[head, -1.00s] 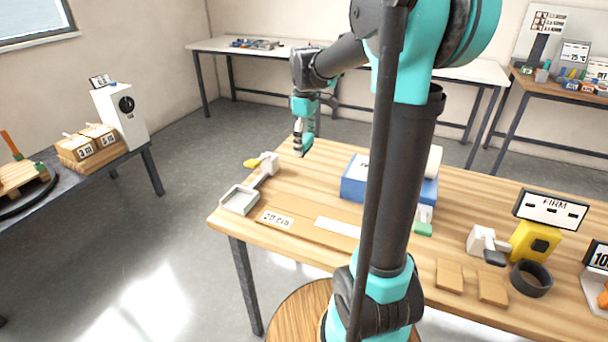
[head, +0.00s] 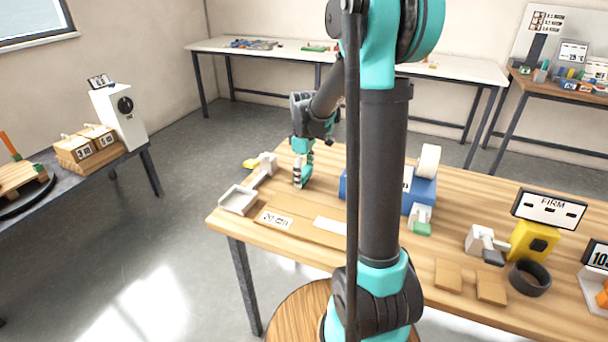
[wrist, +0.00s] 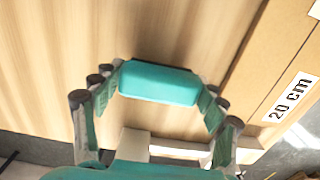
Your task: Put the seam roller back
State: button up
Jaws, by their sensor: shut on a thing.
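My gripper (head: 299,182) is low over the far left part of the wooden table, just right of a white fixture. In the wrist view my gripper (wrist: 158,92) has its two fingers on either side of a teal block (wrist: 158,82), which I take to be the seam roller's handle. The roller end is hidden. A dark shadow lies along the block's far edge; I cannot tell whether it touches the table. The white fixture (head: 238,200) has a tray at its near end and a yellow part at its far end; part of it shows in the wrist view (wrist: 165,148).
A brown board with a "20 cm" label (head: 276,219) lies in front of my gripper. A blue box (head: 424,188) with a white roll stands to the right, partly behind my arm. A green-and-white tool (head: 421,220) is beside it.

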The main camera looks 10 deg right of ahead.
aim_at(304, 171)
jog(key=o, duration=1.3)
jog(key=shift+f, duration=0.1)
jog(key=shift+c, duration=0.2)
notch_tip(304, 171, up, 12)
